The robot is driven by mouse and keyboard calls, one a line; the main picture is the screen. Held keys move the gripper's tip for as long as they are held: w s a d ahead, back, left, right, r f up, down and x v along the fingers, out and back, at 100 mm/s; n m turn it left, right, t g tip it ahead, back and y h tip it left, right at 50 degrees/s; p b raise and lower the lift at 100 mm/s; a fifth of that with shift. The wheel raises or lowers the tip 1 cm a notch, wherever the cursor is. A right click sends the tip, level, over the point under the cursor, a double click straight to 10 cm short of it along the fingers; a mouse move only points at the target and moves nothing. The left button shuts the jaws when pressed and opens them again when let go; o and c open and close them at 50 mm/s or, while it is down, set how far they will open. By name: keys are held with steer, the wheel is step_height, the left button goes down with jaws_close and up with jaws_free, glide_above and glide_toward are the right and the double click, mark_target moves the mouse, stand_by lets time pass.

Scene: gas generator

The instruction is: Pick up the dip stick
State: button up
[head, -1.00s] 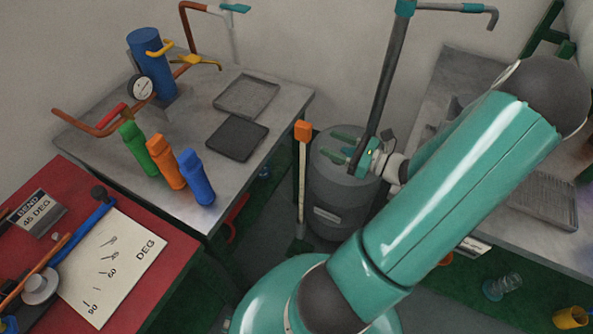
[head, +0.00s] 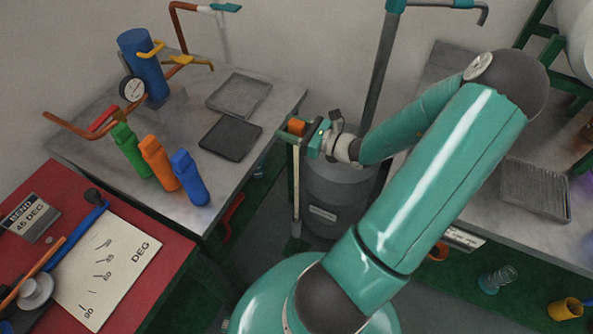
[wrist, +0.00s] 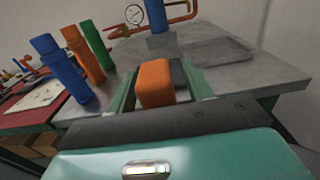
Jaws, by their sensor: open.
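The dip stick has an orange block handle (head: 297,126) and a pale shaft (head: 296,190). It stands upright beside the grey drum (head: 340,200). My gripper (head: 292,130) is at the handle, with its green fingers open. In the wrist view the orange handle (wrist: 155,83) sits between the two spread fingers, nearer the left one. I cannot tell whether either finger touches it. The lower shaft is out of the wrist view.
A grey metal table (head: 222,180) with green, orange and blue bottles and two trays stands left of the dip stick. A red table (head: 150,270) is at the lower left. A grey bench (head: 480,200) is at the right. A dark vertical pipe (head: 383,65) rises behind my arm.

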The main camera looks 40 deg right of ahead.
jaws_close()
steer(key=shift+r, duration=0.15)
